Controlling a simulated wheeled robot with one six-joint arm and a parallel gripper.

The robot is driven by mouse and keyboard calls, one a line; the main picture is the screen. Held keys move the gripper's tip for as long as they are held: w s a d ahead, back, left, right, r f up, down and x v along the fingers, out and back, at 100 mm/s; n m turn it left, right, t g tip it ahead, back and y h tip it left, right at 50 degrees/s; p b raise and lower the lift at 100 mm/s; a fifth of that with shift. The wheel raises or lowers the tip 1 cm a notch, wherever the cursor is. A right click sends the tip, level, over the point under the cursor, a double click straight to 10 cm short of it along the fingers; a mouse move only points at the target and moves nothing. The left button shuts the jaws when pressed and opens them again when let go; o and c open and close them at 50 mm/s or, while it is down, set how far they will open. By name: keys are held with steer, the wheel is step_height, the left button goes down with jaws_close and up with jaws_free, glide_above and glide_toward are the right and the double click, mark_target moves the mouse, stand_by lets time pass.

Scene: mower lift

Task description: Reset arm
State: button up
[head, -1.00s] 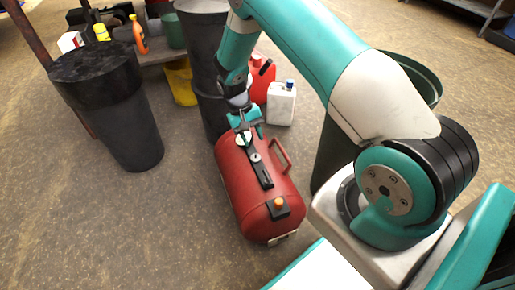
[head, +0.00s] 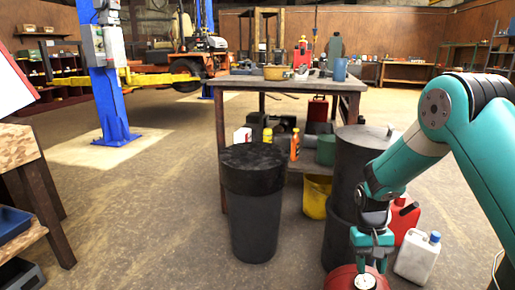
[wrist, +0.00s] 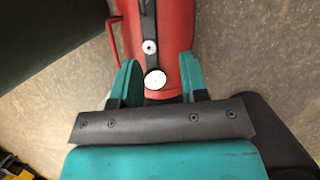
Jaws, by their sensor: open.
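My arm (head: 450,140) reaches down from the right in the head view. My gripper (head: 372,262) points down at the top of a red tank (head: 345,280), which shows only at the bottom edge there. In the wrist view my gripper (wrist: 158,85) is open, with one teal finger on each side of a white round gauge (wrist: 155,79). The gauge sits on the black strip along the red tank (wrist: 176,30). I cannot tell whether the fingers touch anything.
Two dark bins (head: 253,200) (head: 352,175) stand left of my arm. A workbench (head: 290,84) with tools stands behind them. A red can (head: 402,218) and a white jug (head: 418,257) stand right of my gripper. A blue lift post (head: 103,80) is at back left. Floor at left centre is clear.

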steer(key=s+a+r+n+t+y, duration=0.1)
steer(key=a+r, duration=0.2)
steer(key=r, duration=0.2)
steer(key=s+a+r+n, duration=0.1)
steer(key=s+a+r, duration=0.15)
steer(key=r, duration=0.25)
steer(key=s+a+r+n+t+y, duration=0.1)
steer(key=s+a+r+n+y, duration=0.1)
steer(key=s+a+r+n, duration=0.45)
steer(key=s+a+r+n+t+y, duration=0.15)
steer(key=s+a+r, duration=0.25)
steer(key=s+r, duration=0.7)
steer(key=s+r+m+p, duration=0.1)
steer(key=s+r+p, duration=0.2)
steer(key=r+p, duration=2.1)
steer(key=p, duration=0.3)
steer(key=shift+s+d+r, duration=0.15)
